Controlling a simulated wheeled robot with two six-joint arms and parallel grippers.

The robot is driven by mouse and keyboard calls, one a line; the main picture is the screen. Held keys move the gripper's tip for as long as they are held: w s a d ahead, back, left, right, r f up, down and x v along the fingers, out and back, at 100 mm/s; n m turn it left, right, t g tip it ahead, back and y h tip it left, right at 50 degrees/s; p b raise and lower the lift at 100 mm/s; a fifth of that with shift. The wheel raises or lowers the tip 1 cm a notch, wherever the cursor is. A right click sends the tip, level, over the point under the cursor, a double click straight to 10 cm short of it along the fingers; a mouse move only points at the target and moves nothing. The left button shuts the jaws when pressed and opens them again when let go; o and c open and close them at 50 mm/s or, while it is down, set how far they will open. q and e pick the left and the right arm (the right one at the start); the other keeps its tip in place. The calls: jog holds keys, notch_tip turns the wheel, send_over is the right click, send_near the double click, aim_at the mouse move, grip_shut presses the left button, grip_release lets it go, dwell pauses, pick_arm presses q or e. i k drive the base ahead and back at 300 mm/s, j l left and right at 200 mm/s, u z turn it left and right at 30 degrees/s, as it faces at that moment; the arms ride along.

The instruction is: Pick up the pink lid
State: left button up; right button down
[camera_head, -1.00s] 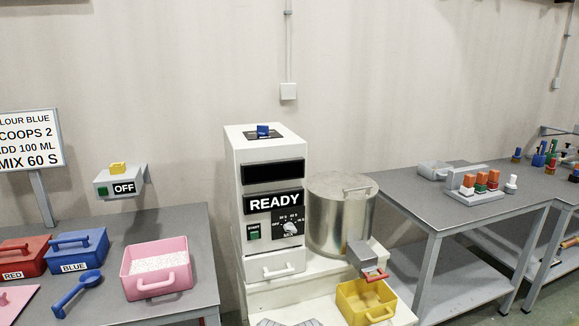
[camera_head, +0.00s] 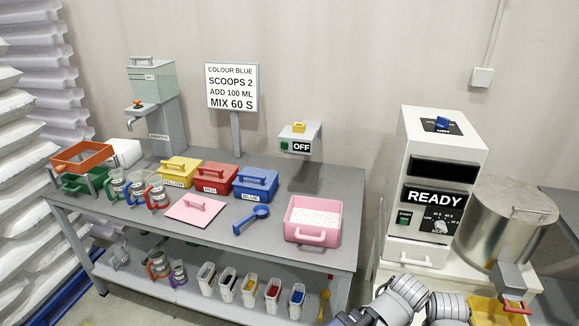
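The pink lid (camera_head: 186,212) is a flat square plate with a raised bar handle. It lies flat on the grey table (camera_head: 258,256), near its front edge and left of the blue scoop (camera_head: 251,219). The open pink tub (camera_head: 289,226) stands right of the scoop and holds white granules. Grey links of my arms show at the bottom, right of the table and well away from the lid. I make out no gripper fingers there.
Yellow (camera_head: 179,173), red (camera_head: 214,181) and blue (camera_head: 255,187) lidded boxes stand behind the lid. Several measuring jugs (camera_head: 136,189) stand to its left. The READY machine (camera_head: 436,169) and steel pot (camera_head: 506,222) stand right of the table. Bare tabletop lies around the scoop.

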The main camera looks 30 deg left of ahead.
aim_at(193, 209)
jog(key=u, duration=1.9)
